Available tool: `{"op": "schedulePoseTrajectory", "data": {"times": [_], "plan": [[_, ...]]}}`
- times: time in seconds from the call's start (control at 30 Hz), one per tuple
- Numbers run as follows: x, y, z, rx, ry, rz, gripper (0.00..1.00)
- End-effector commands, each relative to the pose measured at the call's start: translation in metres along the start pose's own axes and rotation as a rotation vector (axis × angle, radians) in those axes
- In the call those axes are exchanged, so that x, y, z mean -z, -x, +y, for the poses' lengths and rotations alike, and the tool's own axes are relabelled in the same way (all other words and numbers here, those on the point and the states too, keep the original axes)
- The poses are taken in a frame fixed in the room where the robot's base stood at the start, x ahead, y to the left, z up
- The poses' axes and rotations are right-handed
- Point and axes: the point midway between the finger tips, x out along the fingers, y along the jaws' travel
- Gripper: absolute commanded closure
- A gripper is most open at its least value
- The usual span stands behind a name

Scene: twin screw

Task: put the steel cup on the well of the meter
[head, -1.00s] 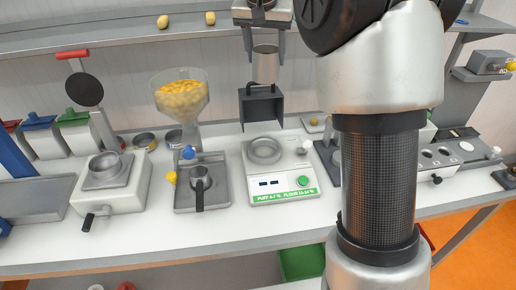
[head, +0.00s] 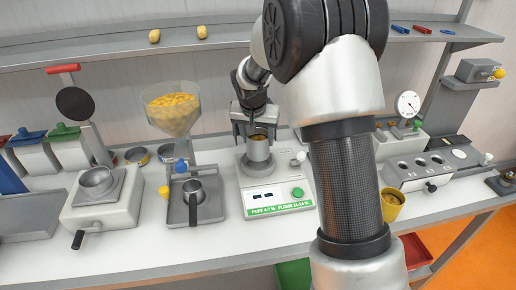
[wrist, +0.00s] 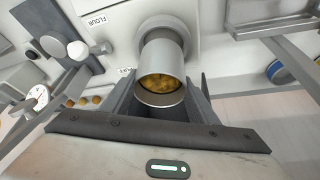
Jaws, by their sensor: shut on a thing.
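The steel cup (head: 258,151) is upright between the fingers of my gripper (head: 256,132), which is shut on it. In the wrist view the cup (wrist: 163,58) holds yellow-brown grains (wrist: 162,86). The meter (head: 277,196) is a white box with a green button and a green label reading puff and flour percentages. Its round well (head: 244,169) is directly under the cup and mostly hidden by it. The cup's base appears at the well, but I cannot tell whether it rests fully on the bottom.
A hopper of yellow grains (head: 172,112) and a tray with a small handled cup (head: 194,192) stand left of the meter. A white unit with a steel bowl (head: 97,180) is farther left. A yellow cup (head: 392,204) stands to the right, beyond my arm. A shelf (head: 110,50) runs above.

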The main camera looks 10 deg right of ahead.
Motion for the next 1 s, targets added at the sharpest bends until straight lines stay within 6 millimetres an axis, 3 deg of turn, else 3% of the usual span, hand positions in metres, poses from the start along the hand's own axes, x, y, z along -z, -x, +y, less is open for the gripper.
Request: {"op": "schedulePoseTrajectory", "data": {"times": [0.37, 0.73, 0.77, 0.8, 0.87, 1.0], "plan": [[-0.017, -0.039, 0.000, -0.001, 0.000, -0.002, 0.70], [-0.018, -0.044, 0.000, 0.000, 0.000, 0.001, 0.70], [-0.018, -0.044, 0.000, 0.000, 0.000, 0.000, 0.44], [-0.018, -0.043, 0.000, 0.000, 0.000, 0.000, 0.38], [-0.018, -0.043, 0.000, 0.000, 0.000, 0.000, 0.28], [-0.018, -0.043, 0.000, 0.000, 0.000, 0.000, 0.27]]}}
